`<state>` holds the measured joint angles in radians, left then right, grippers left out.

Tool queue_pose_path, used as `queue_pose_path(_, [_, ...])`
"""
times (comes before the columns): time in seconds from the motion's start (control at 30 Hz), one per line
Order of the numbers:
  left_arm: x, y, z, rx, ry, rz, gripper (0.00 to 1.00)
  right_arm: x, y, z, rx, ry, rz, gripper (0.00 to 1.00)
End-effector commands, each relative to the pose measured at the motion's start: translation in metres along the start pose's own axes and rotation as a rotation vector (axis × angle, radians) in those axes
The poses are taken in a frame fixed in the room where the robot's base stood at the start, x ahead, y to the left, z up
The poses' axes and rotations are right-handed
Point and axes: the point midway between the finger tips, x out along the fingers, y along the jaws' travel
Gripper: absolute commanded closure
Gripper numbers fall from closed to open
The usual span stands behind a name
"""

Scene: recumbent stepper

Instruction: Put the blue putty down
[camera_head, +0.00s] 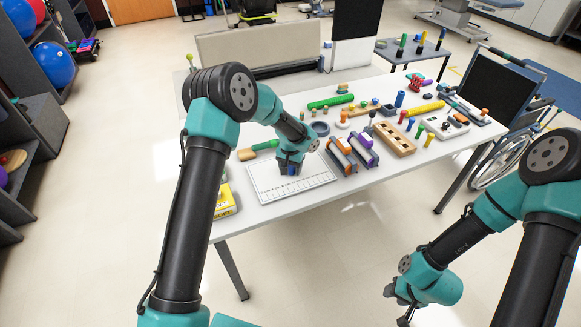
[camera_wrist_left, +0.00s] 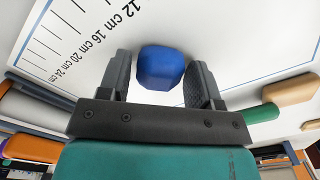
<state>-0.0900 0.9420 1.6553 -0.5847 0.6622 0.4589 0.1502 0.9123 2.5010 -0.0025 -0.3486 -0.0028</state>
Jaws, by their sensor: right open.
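The blue putty (camera_wrist_left: 160,68) is a small rounded lump on the white measuring board (camera_wrist_left: 65,25), near its printed cm scale. My left gripper (camera_wrist_left: 160,75) is open around the putty, with a narrow gap visible between the left finger and the putty. In the head view the left gripper (camera_head: 290,165) points down over the measuring board (camera_head: 268,192), and a bit of the blue putty (camera_head: 292,171) shows under it. Whether the putty's underside touches the board is hidden. My right gripper (camera_head: 404,302) is open and empty, in front of the table, above the floor.
Right of the board stand racks with orange and purple rolls (camera_head: 341,155) and a wooden peg block (camera_head: 393,138). A yellow box (camera_head: 224,200) lies left of the board. A green-handled tool (camera_head: 262,146) lies behind it. The table's front strip is clear.

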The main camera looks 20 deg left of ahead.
Motion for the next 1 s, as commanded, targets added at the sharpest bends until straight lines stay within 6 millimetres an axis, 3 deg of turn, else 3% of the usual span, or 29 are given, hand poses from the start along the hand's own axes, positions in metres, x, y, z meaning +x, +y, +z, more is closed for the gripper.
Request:
queue_pose_path(0.13, [0.000, 0.000, 0.000, 0.000, 0.000, 0.000, 0.28, 0.000, 0.000, 0.000, 0.000, 0.000, 0.000, 0.57])
queue_pose_path(0.57, [-0.012, 0.000, -0.001, -0.001, 0.002, -0.001, 0.28, 0.000, 0.000, 0.000, 0.000, 0.000, 0.000, 0.57])
queue_pose_path(1.0, [-0.087, 0.000, -0.001, 0.000, 0.004, -0.001, 0.28, 0.000, 0.000, 0.000, 0.000, 0.000, 0.000, 0.57])
